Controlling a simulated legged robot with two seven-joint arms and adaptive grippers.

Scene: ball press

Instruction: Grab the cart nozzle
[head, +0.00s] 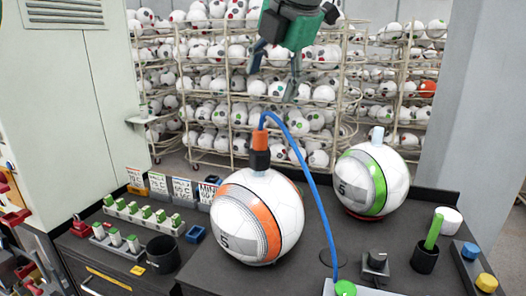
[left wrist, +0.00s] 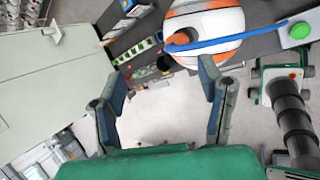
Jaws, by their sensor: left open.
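The cart nozzle (head: 260,150), orange over black, stands on top of a white ball with an orange stripe (head: 256,220). A blue hose (head: 315,190) loops from its top down to the table's front. In the left wrist view the nozzle's orange end (left wrist: 179,40) shows against the ball. My left gripper (head: 273,78) hangs above the nozzle, fingers spread downward, apart from it and empty. In the left wrist view its two fingers (left wrist: 163,72) are wide apart, with the nozzle beyond their tips. My right gripper is not in view.
A green-striped ball (head: 372,182) stands to the right on the dark table (head: 215,275). A black cup with a green marker (head: 425,260), a knob box (head: 375,264) and a green button (head: 345,288) are at the front. Racks of balls (head: 220,90) stand behind.

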